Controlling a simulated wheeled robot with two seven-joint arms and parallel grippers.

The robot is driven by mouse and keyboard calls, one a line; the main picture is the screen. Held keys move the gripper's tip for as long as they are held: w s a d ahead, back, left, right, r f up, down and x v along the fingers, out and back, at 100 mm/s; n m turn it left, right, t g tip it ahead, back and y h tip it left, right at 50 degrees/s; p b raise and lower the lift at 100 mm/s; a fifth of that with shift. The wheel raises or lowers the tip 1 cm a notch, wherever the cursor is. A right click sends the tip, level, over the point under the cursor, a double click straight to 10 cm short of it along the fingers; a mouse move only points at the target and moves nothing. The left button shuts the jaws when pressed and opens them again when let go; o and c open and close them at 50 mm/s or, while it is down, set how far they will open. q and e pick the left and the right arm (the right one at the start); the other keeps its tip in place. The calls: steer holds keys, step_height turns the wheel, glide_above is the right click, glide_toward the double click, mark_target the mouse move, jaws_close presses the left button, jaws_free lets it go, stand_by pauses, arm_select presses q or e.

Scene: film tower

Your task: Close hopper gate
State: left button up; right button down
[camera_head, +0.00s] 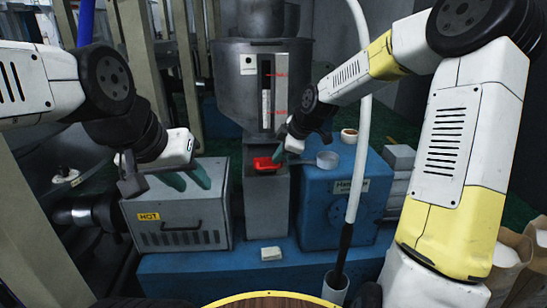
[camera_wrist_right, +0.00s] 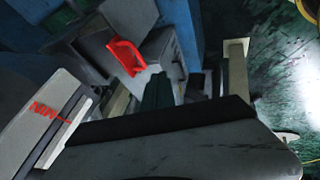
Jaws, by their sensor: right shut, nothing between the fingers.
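The hopper (camera_head: 228,85) is a grey metal bin with a level window at the back centre. Its gate has a red handle (camera_head: 266,164) at the top of the grey chute below. The red handle also shows in the right wrist view (camera_wrist_right: 124,57), upper left of the green fingertips (camera_wrist_right: 157,92). My right gripper (camera_head: 282,154) is shut and empty, close beside the handle; whether it touches cannot be told. My left gripper (camera_head: 188,180) has its green fingers apart and empty, over the grey box marked HOT.
The grey HOT box (camera_head: 175,238) stands left of the chute (camera_head: 266,215). A small white block (camera_head: 271,254) lies on the blue base.

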mark_target(267, 165)
steer(key=w+a+f, duration=0.3)
steer(key=w+f, duration=0.4)
steer(key=f, duration=0.1)
steer(key=shift+w+a, duration=0.15)
steer(key=shift+a, duration=0.1)
steer(key=shift+w, duration=0.1)
